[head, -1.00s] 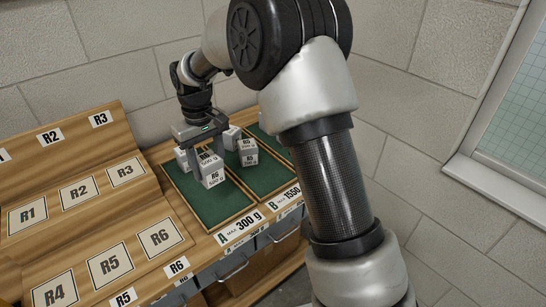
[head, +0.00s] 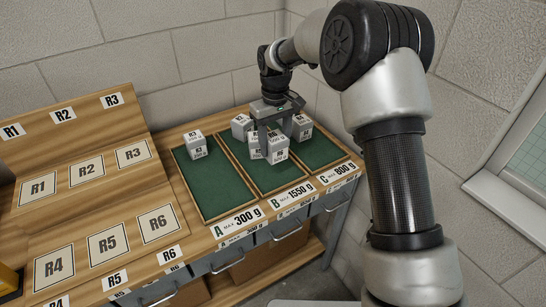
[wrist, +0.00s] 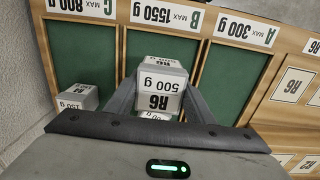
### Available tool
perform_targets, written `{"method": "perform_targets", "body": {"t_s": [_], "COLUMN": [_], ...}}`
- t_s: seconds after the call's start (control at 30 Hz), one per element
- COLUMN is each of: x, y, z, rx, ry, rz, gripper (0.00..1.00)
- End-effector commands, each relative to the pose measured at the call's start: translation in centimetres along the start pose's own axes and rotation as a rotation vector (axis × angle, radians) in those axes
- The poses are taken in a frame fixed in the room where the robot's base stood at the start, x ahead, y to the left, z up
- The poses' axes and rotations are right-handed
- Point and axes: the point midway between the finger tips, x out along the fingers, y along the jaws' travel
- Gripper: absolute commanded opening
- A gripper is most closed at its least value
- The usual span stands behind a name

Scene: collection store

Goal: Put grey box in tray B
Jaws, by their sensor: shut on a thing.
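The grey box labelled R6 500 g (head: 278,149) is between the fingers of my gripper (head: 270,138), over the front part of tray B (head: 273,181). In the wrist view the same box (wrist: 160,88) sits between the two dark fingers, its R6 500 g label facing up the picture, with the green floor of tray B (wrist: 149,50) behind it. My gripper is shut on it. I cannot tell whether its underside touches the tray. Another grey box (head: 254,145) is just behind it, partly hidden by my gripper.
A grey box (head: 241,126) stands at the back of tray B. Tray A (head: 216,189) holds one box (head: 197,145) at its back. Tray C (head: 318,152) holds a box (head: 302,127) near its back. The front parts of trays A and C are clear.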

Motion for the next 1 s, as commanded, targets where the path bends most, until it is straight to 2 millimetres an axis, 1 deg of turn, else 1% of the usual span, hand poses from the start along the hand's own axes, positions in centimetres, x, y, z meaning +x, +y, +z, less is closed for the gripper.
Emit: {"method": "perform_targets", "body": {"t_s": [0.03,0.1,0.33,0.53,0.6,0.8,0.93,0.97,1.0], "x": [1.1,2.2,4.1,6.8,7.1,7.1,7.5,7.4,7.4], "y": [0.0,0.0,0.1,0.0,0.0,0.1,0.1,0.1,0.1], "z": [0.1,0.1,0.0,0.1,0.0,0.0,0.0,0.0,0.0], "rx": [0.0,0.001,0.001,0.001,0.001,0.001,0.001,0.001,0.001], "ry": [-0.003,-0.003,0.0,-0.002,0.0,0.001,0.001,0.0,0.0], "rz": [-0.001,0.0,0.001,0.0,0.001,0.001,0.001,0.001,0.001], "gripper": [0.17,0.17,0.17,0.17,0.17,0.17,0.17,0.53,0.6]}}
